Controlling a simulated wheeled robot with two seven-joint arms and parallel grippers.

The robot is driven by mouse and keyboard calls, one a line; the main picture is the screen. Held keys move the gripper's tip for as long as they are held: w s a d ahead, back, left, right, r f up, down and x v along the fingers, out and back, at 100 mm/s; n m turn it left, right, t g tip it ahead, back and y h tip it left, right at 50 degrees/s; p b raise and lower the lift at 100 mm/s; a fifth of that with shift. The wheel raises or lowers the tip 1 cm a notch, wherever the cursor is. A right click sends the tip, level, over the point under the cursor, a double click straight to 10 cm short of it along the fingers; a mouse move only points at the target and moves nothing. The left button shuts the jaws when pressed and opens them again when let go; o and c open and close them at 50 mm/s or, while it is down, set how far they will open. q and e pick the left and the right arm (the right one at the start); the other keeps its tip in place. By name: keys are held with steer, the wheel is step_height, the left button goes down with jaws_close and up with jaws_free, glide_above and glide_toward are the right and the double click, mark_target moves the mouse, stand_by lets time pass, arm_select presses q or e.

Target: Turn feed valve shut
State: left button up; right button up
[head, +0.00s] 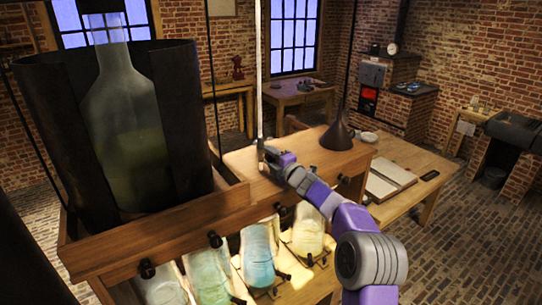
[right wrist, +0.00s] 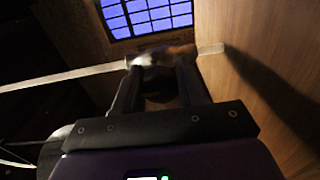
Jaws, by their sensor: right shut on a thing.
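My right gripper (head: 263,150) reaches in from the lower right to the wooden bench top. It is shut on a pale upright rod (head: 259,85) that rises out of the top of the head view. In the right wrist view the fingertips (right wrist: 163,60) close around the rod (right wrist: 75,76), which crosses the picture. I cannot tell which part is the feed valve. My left gripper is not in view.
A large glass bottle (head: 126,125) with greenish liquid stands inside a dark open shell (head: 183,120) at left. A dark funnel (head: 337,137) stands on the bench top behind the gripper. Glass jars (head: 257,262) sit below. An open book (head: 388,178) lies on the table at right.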

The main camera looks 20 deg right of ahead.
steer(key=shift+d+r, duration=0.15)
steer(key=shift+r, duration=0.05)
steer(key=o, duration=0.7)
steer(key=shift+c, duration=0.2)
steer(key=o, duration=0.4)
steer(key=shift+f, duration=0.15)
steer(key=shift+c, duration=0.2)
steer(key=shift+s+b, duration=0.4)
steer(key=shift+s, duration=0.2)
steer(key=s, duration=0.2)
steer(key=s+b, duration=0.1)
steer(key=s, duration=0.1)
steer(key=s+d+b, duration=0.1)
steer(key=s, duration=0.1)
steer(key=shift+s, duration=0.2)
